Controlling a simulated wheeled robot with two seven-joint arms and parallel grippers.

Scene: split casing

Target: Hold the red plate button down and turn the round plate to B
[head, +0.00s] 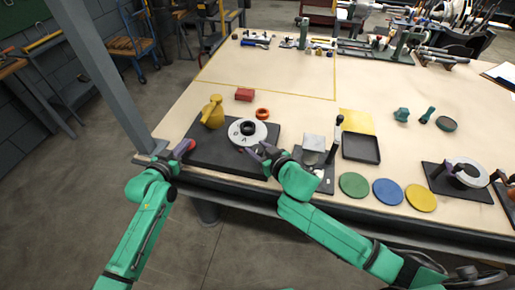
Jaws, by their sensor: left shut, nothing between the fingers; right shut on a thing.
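The round plate (238,131) is a pale disc with dark letters and a dark centre. It sits on a black base (213,151) near the table's front edge. The letter A shows at its near side; I cannot make out B. The red button (190,144) is at the left end of the base. My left gripper (182,151) is shut and empty, its tips at the red button; I cannot tell whether the button is pressed. My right gripper (258,153) is shut at the plate's near right rim; its fingers hide the exact part held.
The table's middle is clear.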

